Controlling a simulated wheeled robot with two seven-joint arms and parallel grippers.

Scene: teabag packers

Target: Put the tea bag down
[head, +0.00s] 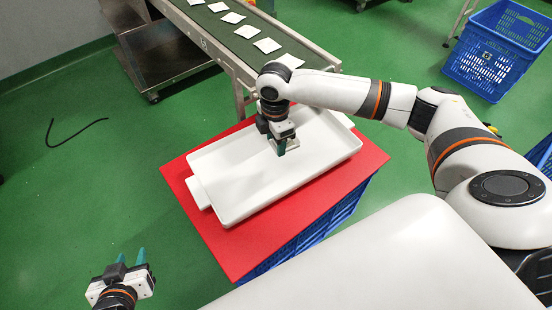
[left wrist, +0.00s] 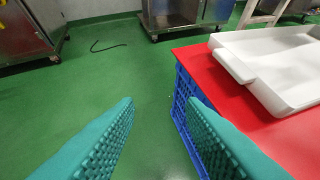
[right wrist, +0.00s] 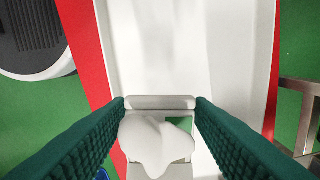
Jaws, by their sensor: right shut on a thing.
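A white tray (head: 235,208) lies on a red board and looks empty. How far the tea bag is above the tray I cannot tell. My left gripper (head: 131,258) is open and empty over the floor, left of the tray.
The red board (head: 228,248) rests on a blue crate (head: 318,226). A conveyor (head: 215,28) behind carries several white tea bags (head: 267,45). Another blue crate (head: 497,48) stands at the back right. A black cable (head: 75,128) lies on the open green floor at left.

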